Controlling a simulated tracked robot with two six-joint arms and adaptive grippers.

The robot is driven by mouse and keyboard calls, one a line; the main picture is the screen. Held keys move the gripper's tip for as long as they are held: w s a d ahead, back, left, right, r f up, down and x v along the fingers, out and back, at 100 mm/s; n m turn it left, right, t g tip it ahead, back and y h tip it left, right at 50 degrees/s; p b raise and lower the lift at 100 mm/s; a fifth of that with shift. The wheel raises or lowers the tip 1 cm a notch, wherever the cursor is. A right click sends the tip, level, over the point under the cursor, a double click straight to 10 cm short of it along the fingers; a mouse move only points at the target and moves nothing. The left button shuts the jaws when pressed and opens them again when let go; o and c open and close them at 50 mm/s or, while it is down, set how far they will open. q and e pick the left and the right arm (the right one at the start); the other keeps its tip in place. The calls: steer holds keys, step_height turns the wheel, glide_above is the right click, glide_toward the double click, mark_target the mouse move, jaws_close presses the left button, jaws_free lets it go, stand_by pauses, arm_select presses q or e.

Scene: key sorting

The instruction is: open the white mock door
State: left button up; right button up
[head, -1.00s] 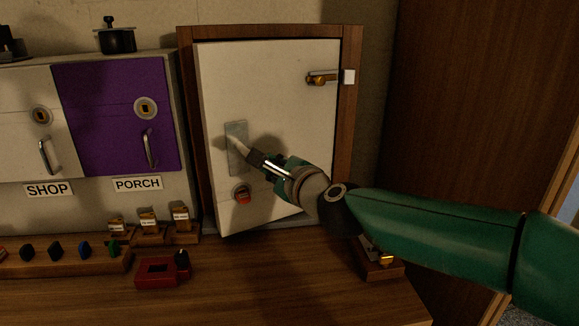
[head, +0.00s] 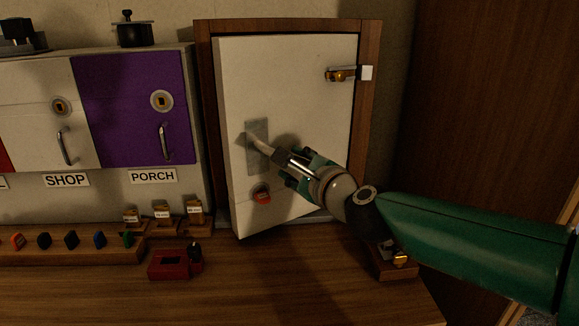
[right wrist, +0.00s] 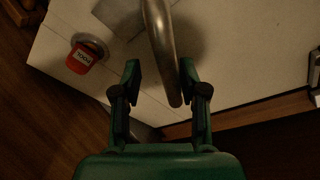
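The white mock door (head: 310,90) stands in a wooden frame (head: 371,110), slightly ajar. Its left edge and lower left corner stick out from the frame towards me. A metal lever handle (head: 262,143) sits on a grey plate (head: 257,165) at the door's left side. A key with a red tag (head: 262,195) is in the lock below; its tag (right wrist: 80,60) reads POOL in the right wrist view. My right gripper (right wrist: 160,68) is open, with the handle (right wrist: 163,45) passing between its fingers; contact is unclear. My left gripper is out of view.
A brass bolt (head: 342,74) sits at the door's upper right. Left are the cabinet's purple PORCH door (head: 130,115) and white SHOP door (head: 45,130). A key rack (head: 70,255) and a red box (head: 168,264) stand on the table. The table front is clear.

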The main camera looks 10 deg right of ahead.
steer(key=shift+s, duration=0.2)
steer(key=v, duration=1.1)
steer(key=shift+s, duration=0.25)
steer(key=shift+d, duration=0.15)
